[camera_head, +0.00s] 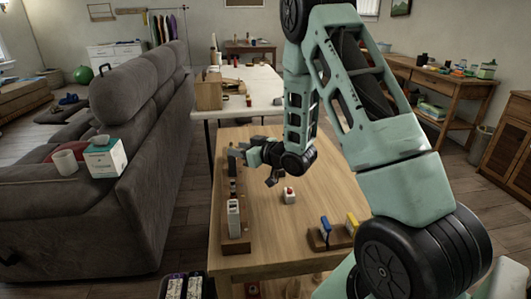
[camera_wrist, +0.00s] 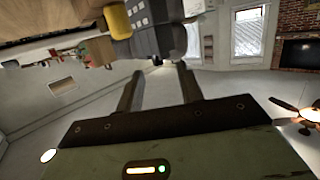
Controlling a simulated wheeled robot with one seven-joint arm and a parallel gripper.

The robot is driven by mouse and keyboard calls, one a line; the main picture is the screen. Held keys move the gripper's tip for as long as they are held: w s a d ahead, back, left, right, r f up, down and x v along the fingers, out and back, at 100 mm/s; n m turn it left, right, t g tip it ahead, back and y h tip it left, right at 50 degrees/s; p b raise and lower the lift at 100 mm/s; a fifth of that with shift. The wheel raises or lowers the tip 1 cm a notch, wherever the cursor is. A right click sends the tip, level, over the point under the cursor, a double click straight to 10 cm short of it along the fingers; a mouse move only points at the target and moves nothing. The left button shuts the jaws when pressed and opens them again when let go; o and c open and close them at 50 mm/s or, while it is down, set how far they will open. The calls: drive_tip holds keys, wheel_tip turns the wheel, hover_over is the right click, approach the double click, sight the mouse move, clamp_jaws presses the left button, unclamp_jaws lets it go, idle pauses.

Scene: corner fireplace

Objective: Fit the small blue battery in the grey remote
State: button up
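My gripper (camera_head: 236,152) is over the left side of the wooden table, above the far part of a long wooden rack (camera_head: 236,245). Its two fingers stand apart with nothing between them in the wrist view (camera_wrist: 156,76). A light grey, upright device, possibly the remote (camera_head: 233,219), stands in the near part of the rack. A small blue piece, possibly the battery (camera_head: 326,226), stands upright in a wooden holder (camera_head: 320,242) at the table's near right, beside a yellow piece (camera_head: 352,223). The wrist view also shows a grey part with pale keys (camera_wrist: 140,14); I cannot tell whether it is the remote.
A small white block with a red top (camera_head: 289,195) stands mid-table. The tabletop around it is clear. A grey sofa (camera_head: 140,110) is at left, with a mug and box on it. A white table (camera_head: 262,85) stands behind; a wooden desk (camera_head: 440,78) is at right.

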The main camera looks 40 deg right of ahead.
drive_tip(key=p+v, duration=0.9)
drive_tip(key=v, duration=0.6)
drive_tip(key=shift+s, duration=0.25)
